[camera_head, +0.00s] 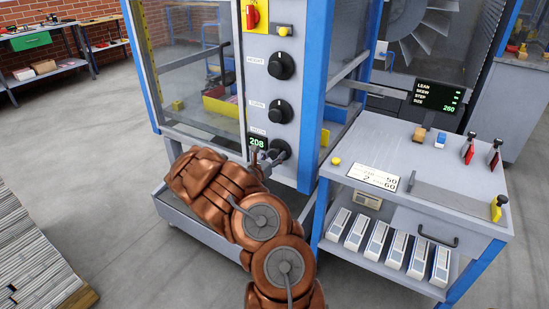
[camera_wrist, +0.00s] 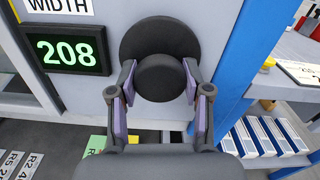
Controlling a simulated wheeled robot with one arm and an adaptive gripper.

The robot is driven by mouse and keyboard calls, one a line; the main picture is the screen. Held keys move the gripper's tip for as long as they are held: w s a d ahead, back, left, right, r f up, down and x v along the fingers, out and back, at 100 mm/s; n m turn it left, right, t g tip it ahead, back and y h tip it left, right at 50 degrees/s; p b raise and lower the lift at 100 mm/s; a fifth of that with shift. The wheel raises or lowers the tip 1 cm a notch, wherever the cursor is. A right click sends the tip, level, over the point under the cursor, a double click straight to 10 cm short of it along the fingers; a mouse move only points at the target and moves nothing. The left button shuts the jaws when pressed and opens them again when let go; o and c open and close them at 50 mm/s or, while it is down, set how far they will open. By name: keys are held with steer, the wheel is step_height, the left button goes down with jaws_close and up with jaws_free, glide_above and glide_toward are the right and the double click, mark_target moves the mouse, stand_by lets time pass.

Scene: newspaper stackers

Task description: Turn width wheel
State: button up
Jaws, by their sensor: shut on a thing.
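The width wheel (camera_wrist: 160,38) is a black round knob on the machine's grey panel. It also shows in the head view (camera_head: 281,150), partly covered by my gripper. A green display reading 208 (camera_wrist: 68,50) sits left of it under the WIDTH label (camera_wrist: 58,5); the display also shows in the head view (camera_head: 257,142). My gripper (camera_wrist: 160,82) is shut on the wheel's smaller front hub, with one purple-padded finger on each side. In the head view my gripper (camera_head: 262,158) reaches the panel from the lower left.
Two more black knobs, height (camera_head: 281,66) and a middle one (camera_head: 281,112), stand above on the same panel. A blue post (camera_head: 312,90) is close on the right. A side table (camera_head: 420,160) with a screen stands further right. A stack of newspapers (camera_head: 35,255) is at the lower left.

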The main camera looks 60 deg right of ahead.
steer(key=shift+n, duration=0.8)
steer(key=o, duration=1.2)
steer(key=shift+c, duration=0.2)
steer(key=a, duration=1.2)
steer(key=shift+s, duration=0.3)
